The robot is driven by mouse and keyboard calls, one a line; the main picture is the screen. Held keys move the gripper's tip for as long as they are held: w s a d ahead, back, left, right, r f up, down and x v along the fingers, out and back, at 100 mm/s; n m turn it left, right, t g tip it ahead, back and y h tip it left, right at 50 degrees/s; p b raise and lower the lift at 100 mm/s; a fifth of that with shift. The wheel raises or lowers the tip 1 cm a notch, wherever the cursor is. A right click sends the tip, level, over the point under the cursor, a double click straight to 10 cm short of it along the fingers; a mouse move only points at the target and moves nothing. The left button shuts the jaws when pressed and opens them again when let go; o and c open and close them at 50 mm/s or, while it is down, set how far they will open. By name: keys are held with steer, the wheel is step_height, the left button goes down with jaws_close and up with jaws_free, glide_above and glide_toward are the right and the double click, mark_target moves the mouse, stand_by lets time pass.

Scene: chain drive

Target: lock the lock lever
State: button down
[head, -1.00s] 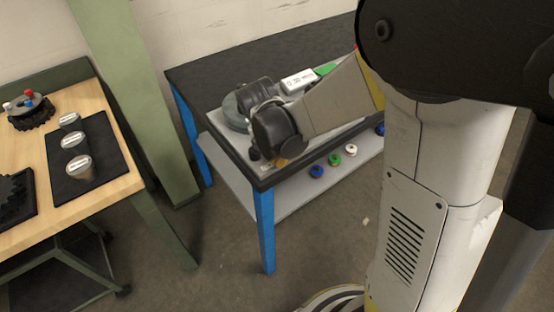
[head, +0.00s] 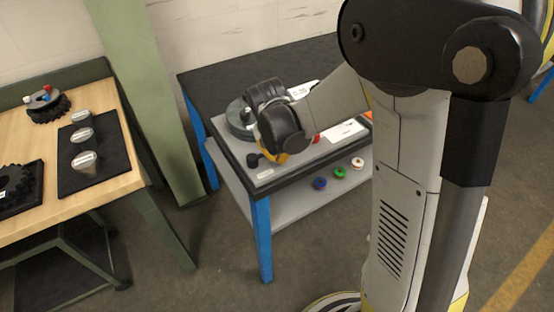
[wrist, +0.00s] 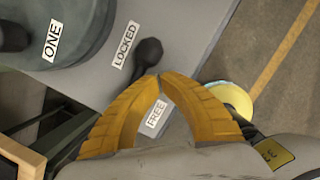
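The lock lever (wrist: 148,52) is a black lever with a rounded knob on a grey plate. In the wrist view its knob lies beside the LOCKED label (wrist: 125,45), away from the FREE label (wrist: 155,113). The lever also shows as a small dark shape near the plate's front corner in the head view (head: 253,160). My gripper (wrist: 160,76) has yellow fingers whose tips meet, with nothing seen between them. The tips are just below the knob in the wrist picture; I cannot tell whether they touch the lever. The fingers partly show in the head view (head: 277,156).
A grey round base with the ONE label (wrist: 52,40) stands beside the lever. The blue-legged table (head: 262,235) has a lower shelf with several coloured spools (head: 339,172). A wooden bench (head: 118,182) with cups and gears stands left.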

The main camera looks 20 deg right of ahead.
steer(key=shift+w+d, duration=0.1)
steer(key=shift+w, duration=0.25)
stand_by(0.4)
